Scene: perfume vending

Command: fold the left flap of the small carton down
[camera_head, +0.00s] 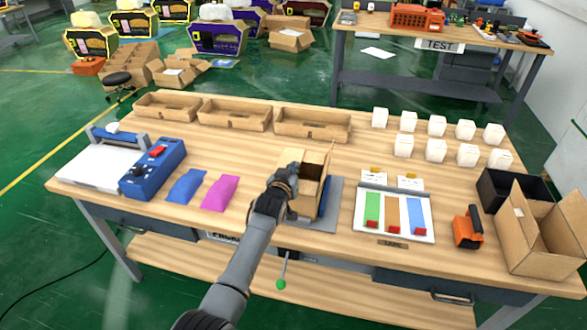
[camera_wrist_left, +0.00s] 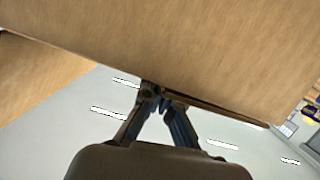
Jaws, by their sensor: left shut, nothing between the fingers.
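The small carton (camera_head: 308,202) stands upright on a grey plate (camera_head: 325,217) near the front middle of the table, with its top open. A tall flap stands up at its right side, and a light flap shows at its back left. My left gripper (camera_head: 293,170) is at the carton's left upper edge and covers part of it. The left flap's exact angle is hard to see. In the left wrist view, the fingers (camera_wrist_left: 160,92) are closed together with nothing between them. Their tips are at the edge of a large brown panel (camera_wrist_left: 200,50). My right gripper is not in view.
Pink (camera_head: 220,192) and blue (camera_head: 186,187) pouches lie left of the carton. A tray with coloured strips (camera_head: 394,214) lies to the right. Three brown trays (camera_head: 234,114) and several white boxes (camera_head: 436,126) stand behind. A large open carton (camera_head: 540,228) is at far right.

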